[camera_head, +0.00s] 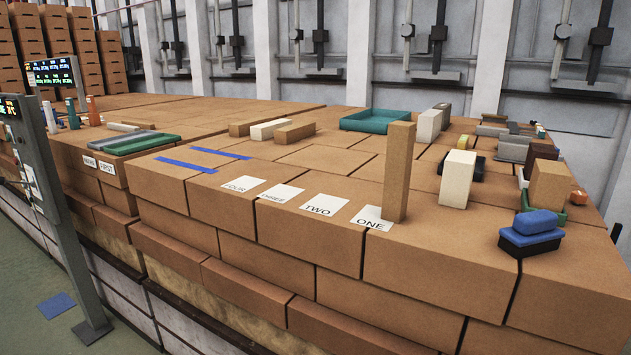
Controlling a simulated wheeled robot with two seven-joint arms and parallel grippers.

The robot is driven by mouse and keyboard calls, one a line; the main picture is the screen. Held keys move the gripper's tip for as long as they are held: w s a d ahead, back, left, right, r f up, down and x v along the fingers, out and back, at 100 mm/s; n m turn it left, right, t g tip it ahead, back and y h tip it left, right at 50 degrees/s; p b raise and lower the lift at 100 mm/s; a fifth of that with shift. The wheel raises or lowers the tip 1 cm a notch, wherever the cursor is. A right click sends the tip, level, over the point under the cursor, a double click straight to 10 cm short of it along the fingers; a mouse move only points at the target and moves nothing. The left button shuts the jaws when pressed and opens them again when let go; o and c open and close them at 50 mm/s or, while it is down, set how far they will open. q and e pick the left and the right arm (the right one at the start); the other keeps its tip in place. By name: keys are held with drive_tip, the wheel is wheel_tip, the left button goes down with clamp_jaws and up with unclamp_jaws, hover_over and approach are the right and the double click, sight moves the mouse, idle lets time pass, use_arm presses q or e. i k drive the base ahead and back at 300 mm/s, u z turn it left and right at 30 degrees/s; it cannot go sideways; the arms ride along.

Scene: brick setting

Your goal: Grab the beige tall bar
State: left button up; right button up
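A tall, narrow tan bar (398,172), the tallest bar on the brick surface, stands upright near its front edge. Its base is just right of the white card marked ONE (372,217). A shorter cream block (457,180) stands upright to its right, apart from it. Neither of my grippers shows in the head view.
White cards marked TWO (324,205), THREE and FOUR lie left of the bar. A blue and black brush-like object (531,232) and a tan block (549,185) are at the right. A teal tray (375,121) lies behind. A grey post (58,215) stands at the left.

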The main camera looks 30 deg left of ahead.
sight(400, 141)
drive_tip(key=u, duration=0.65)
drive_tip(key=k, duration=0.95)
drive_tip(key=u, duration=1.45)
drive_tip(key=i, duration=1.15)
drive_tip(key=z, duration=0.8)
drive_tip(key=i, duration=0.8)
drive_tip(key=z, duration=0.9)
drive_tip(key=i, duration=0.4)
drive_tip(key=u, duration=0.05)
